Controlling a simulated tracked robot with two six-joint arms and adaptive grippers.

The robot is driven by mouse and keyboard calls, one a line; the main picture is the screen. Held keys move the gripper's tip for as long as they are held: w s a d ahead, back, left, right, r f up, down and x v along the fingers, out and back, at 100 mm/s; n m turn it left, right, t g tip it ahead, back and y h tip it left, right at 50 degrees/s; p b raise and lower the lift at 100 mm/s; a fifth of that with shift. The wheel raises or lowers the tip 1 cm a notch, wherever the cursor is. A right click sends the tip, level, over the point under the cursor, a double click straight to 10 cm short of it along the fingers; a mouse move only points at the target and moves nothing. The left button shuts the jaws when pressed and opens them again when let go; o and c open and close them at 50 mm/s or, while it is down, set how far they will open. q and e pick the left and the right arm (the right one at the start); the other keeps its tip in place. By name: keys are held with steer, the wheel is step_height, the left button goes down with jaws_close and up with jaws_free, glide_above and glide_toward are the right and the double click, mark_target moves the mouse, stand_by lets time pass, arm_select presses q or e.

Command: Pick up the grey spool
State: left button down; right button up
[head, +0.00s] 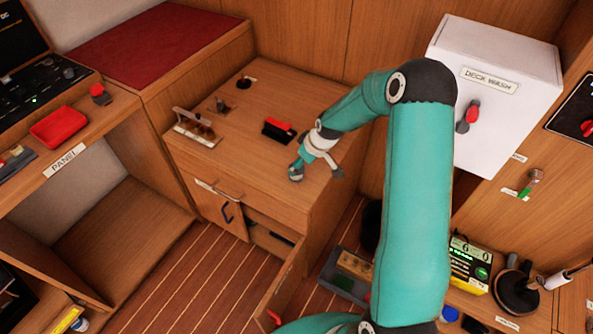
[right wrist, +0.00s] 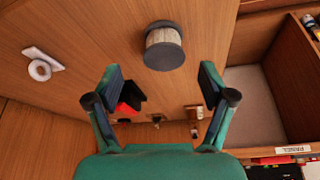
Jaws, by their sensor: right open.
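The grey spool (right wrist: 164,47), with dark grey flanges and a pale wound middle, stands on the wooden cabinet top in the right wrist view. My right gripper (right wrist: 160,72) is open, its two fingers apart on either side of the spool's line. The spool shows just past the fingertips, between their lines, and is not gripped. In the head view my right gripper (head: 316,172) is over the front right of the cabinet top. I cannot make out the spool for sure there, as the gripper and wrist cover that area. My left gripper is not in view.
A white ring-shaped fitting (right wrist: 41,66) lies left in the wrist view. A white deck wash box (head: 500,90) stands at right.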

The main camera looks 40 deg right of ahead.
steer(key=shift+a+p+x, duration=0.15)
steer(key=shift+p+x, duration=0.2)
steer(key=shift+x, duration=1.05)
steer(key=shift+a+p+x, duration=0.1)
steer(key=shift+p+x, duration=0.25)
steer(key=shift+x, duration=1.1)
steer(key=shift+r, duration=0.1)
steer(key=c, duration=1.3)
